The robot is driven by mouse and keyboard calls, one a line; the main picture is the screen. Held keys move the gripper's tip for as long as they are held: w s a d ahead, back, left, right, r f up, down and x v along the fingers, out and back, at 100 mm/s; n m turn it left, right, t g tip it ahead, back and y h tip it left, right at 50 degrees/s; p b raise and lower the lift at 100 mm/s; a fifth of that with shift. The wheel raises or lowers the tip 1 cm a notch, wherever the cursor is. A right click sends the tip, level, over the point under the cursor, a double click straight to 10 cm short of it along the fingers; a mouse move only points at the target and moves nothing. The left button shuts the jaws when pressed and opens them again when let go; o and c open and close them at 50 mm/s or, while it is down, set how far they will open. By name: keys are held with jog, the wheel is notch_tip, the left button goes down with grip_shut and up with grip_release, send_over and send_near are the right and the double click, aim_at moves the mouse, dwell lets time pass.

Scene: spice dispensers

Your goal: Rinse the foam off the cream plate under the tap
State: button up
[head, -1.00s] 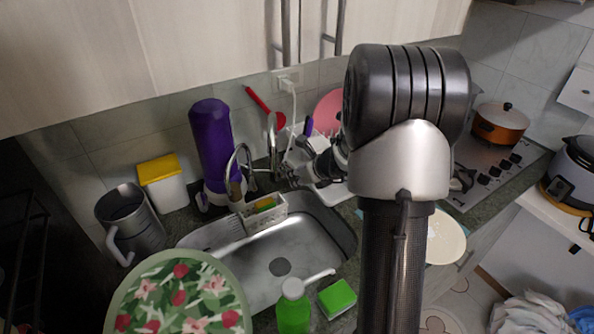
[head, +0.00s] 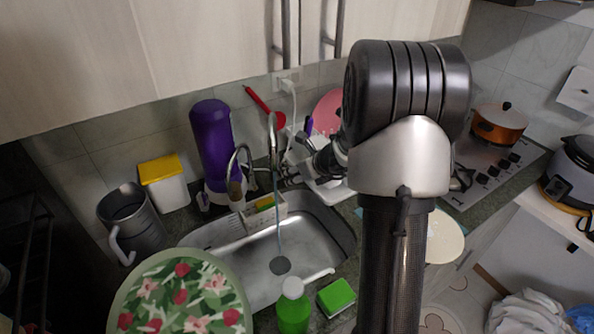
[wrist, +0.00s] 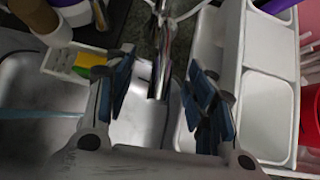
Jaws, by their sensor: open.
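The cream plate (head: 444,238) is at the right in the head view, partly hidden behind my arm; I cannot make out foam on it. The tap (head: 273,140) stands at the back of the sink (head: 240,262). A thin bluish water stream (head: 279,215) falls from it toward the drain, and it also shows at the left of the wrist view (wrist: 40,113). My gripper (wrist: 160,95) is open and empty, its fingers on both sides of the tap's metal parts (wrist: 160,70). In the head view it is beside the tap base, partly hidden by my arm.
A caddy with sponges (head: 265,208) sits at the sink's back edge. A green soap bottle (head: 293,312), a green sponge (head: 337,297) and a floral plate (head: 180,295) are in front. A purple dispenser (head: 212,140) stands left of the tap; a white rack (wrist: 272,110) is right of my gripper.

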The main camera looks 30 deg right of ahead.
jog(key=p+v, duration=0.2)
jog(key=v, duration=0.4)
jog(key=shift+s+r+p, duration=0.25)
jog(key=shift+r+p, duration=0.05)
jog(key=shift+p, duration=0.05)
dwell(0.4)
